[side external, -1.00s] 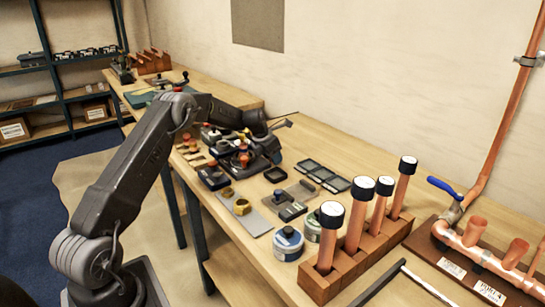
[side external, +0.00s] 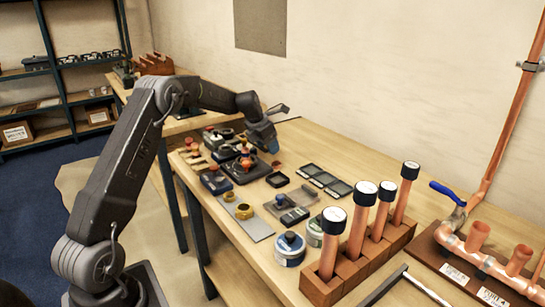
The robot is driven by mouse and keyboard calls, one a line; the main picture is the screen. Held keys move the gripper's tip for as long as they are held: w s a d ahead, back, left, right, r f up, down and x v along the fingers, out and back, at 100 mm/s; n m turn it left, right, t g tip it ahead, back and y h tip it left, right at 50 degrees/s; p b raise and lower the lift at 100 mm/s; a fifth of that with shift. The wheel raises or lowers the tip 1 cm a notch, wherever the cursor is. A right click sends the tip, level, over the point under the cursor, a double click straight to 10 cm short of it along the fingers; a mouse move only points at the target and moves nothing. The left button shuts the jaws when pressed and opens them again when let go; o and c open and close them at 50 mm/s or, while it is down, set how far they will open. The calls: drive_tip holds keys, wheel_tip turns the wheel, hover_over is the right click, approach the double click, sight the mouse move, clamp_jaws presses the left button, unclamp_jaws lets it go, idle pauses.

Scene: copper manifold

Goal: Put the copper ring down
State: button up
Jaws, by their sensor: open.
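My gripper (side external: 272,147) is open and points down above the far side of the crowded bench, just right of a dark square fixture (side external: 240,175). A small copper-orange round piece (side external: 246,163) sits on top of this fixture, apart from my gripper. It may be the copper ring, but it is too small to tell its shape. I see nothing clearly held between the jaws. Another small orange piece (side external: 276,164) shows on the bench side below my gripper, too small to make out.
A wooden rack (side external: 345,270) with several black-capped copper tubes stands at front right, beside two round tins (side external: 290,249). A copper manifold (side external: 480,252) lies on a board at far right. Brass fittings (side external: 243,211) lie on a plate. A grey compartment tray (side external: 324,180) lies right of my gripper.

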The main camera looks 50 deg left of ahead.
drive_tip(key=s+d+r+m, duration=0.5)
drive_tip(key=d+r+m, duration=0.2)
drive_tip(key=d+r, duration=0.25)
drive_tip(key=s+d+r+m, duration=0.3)
drive_tip(key=s+d+m, duration=0.6)
drive_tip(key=s+m, duration=0.1)
drive_tip(key=s+d+r+m, duration=0.3)
drive_tip(key=s+d+m, duration=0.6)
drive_tip(key=s+m, duration=0.1)
drive_tip(key=shift+t, duration=0.3)
drive_tip(key=shift+o, duration=0.2)
drive_tip(key=s+d+f+m, duration=0.3)
drive_tip(key=s+m, duration=0.5)
drive_tip(key=s, duration=0.1)
drive_tip(key=shift+f, duration=0.2)
drive_tip(key=shift+o, duration=0.4)
drive_tip(key=shift+s+d+f+m, duration=0.15)
drive_tip(key=shift+s+f+m, duration=0.05)
drive_tip(key=shift+s+m, duration=0.25)
drive_tip(key=shift+w, duration=0.1)
